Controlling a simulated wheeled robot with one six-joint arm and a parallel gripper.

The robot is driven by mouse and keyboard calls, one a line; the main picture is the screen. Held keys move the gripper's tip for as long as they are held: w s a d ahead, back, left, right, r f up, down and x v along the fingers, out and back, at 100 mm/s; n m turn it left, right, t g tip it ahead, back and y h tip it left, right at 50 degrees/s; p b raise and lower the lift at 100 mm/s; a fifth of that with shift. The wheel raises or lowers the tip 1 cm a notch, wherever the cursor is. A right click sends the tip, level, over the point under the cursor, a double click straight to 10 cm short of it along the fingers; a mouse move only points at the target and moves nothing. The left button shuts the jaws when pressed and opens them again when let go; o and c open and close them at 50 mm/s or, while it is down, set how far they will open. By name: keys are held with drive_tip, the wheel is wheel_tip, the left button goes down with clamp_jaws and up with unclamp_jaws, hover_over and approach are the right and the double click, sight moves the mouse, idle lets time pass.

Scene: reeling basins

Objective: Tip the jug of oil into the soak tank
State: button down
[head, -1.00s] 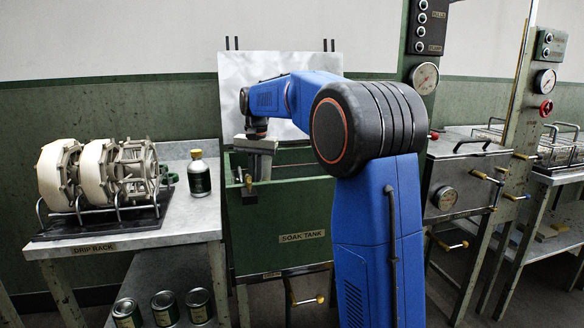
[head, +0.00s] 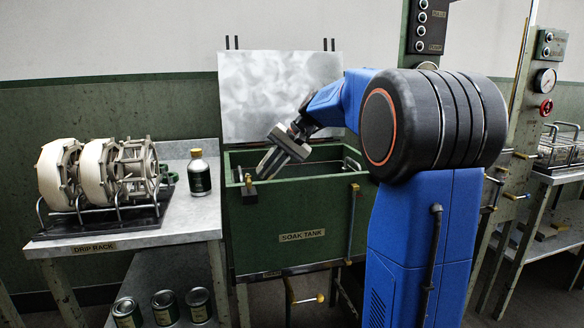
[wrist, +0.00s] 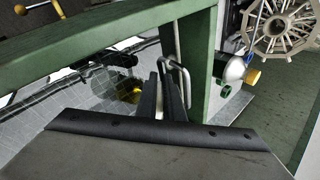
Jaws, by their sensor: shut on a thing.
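My gripper (head: 268,168) is tilted over the tank opening, fingers pointing down and left. My arm hides the tank's right side.
Several cans (head: 165,305) stand on the shelf below. A brass-topped fitting (head: 248,183) sits on the tank's front rim. Another station with a wire basket (head: 562,145) stands at the right.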

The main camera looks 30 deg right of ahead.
sight(267, 157)
wheel_tip(267, 157, up, 3)
drive_tip(key=t+y, duration=0.3)
drive_tip(key=shift+d+f+y, duration=0.1)
drive_tip(key=shift+y, duration=0.2)
drive_tip(key=shift+r+t+y, duration=0.5)
drive_tip(key=shift+r+y, duration=0.1)
drive_tip(key=shift+r, duration=0.4)
drive_tip(key=shift+s+r, duration=0.1)
drive_tip(key=shift+r, duration=0.15)
drive_tip(key=shift+s+d+r+t+y+p, duration=0.15)
drive_tip(key=shift+d+r+t+y+p, duration=0.15)
drive_tip(key=shift+r+t+y, duration=0.35)
drive_tip(key=shift+y, duration=0.25)
drive_tip(key=shift+a+r+t, duration=0.1)
drive_tip(key=shift+r+t, duration=0.15)
drive_tip(key=shift+w+a+r+y, duration=0.2)
drive_tip(key=shift+r+y, duration=0.1)
drive_tip(key=shift+r+t+y+p, duration=0.3)
drive_tip(key=shift+r+t+p, duration=0.1)
drive_tip(key=shift+r+p, duration=0.1)
drive_tip(key=shift+s+d+r+t+y, duration=0.1)
drive_tip(key=shift+r+t+y, duration=0.2)
drive_tip(key=shift+r, duration=0.2)
drive_tip(key=shift+s+d+r+t+y, duration=0.1)
drive_tip(key=shift+r+t+y, duration=0.15)
drive_tip(key=shift+r, duration=0.2)
